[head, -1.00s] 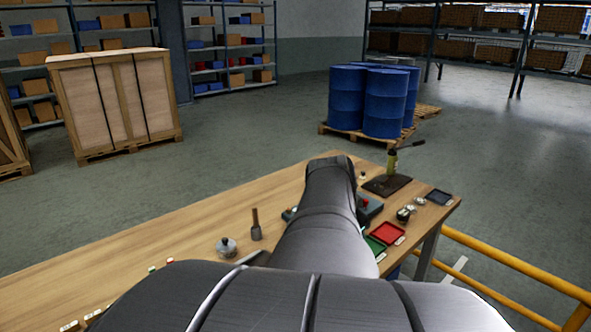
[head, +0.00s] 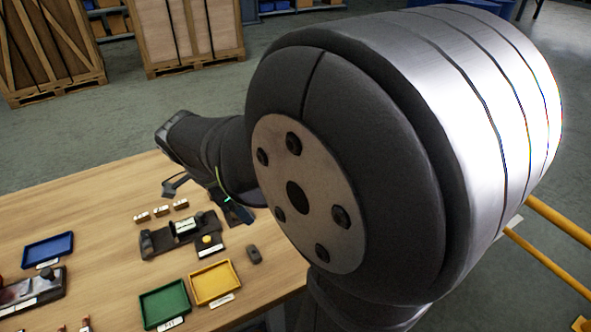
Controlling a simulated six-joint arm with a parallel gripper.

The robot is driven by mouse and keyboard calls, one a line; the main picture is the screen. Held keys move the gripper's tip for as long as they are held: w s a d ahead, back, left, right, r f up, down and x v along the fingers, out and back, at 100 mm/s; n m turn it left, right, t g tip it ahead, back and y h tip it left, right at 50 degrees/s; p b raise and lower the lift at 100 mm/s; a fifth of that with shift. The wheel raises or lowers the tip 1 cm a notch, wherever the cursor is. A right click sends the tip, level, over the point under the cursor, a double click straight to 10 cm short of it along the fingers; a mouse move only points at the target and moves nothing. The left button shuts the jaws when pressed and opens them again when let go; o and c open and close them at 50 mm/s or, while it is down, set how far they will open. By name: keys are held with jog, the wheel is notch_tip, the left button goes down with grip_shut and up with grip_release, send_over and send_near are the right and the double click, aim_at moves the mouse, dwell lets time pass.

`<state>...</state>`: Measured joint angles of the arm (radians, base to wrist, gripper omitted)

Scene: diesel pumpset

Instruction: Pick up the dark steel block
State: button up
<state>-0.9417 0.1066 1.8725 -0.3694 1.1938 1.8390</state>
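A small dark block (head: 253,256) lies on the wooden table near its front edge, just right of the yellow tray. It looks like the dark steel block. My gripper (head: 237,213) shows only in part, as a dark shape below my wrist, above and slightly left of the block in the picture and apart from it. My arm hides much of the gripper. Whether its fingers are open or shut does not show.
A yellow tray (head: 238,283) and a green tray (head: 184,303) sit left of the block. A dark fixture (head: 152,245) with a yellow knob stands behind them. A blue tray (head: 27,253) lies far left. Yellow railing (head: 566,224) runs at right. Bare tabletop (head: 95,205) lies behind.

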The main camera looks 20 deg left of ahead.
jog(key=s+a, duration=0.3)
jog(key=s, duration=0.2)
send_over(254, 252)
jog(key=s+a, duration=0.2)
jog(key=s, duration=0.1)
jog(key=shift+h, duration=0.3)
jog(key=f, duration=1.2)
jog(key=shift+w, duration=0.25)
jog(key=shift+w+x, duration=0.1)
jog(key=shift+x, duration=1.2)
jog(key=shift+w+x, duration=0.15)
jog(key=shift+x, duration=1.2)
jog(key=shift+d+r, duration=0.1)
jog(key=c, duration=1.2)
jog(key=shift+o, duration=0.2)
jog(key=shift+r, duration=0.1)
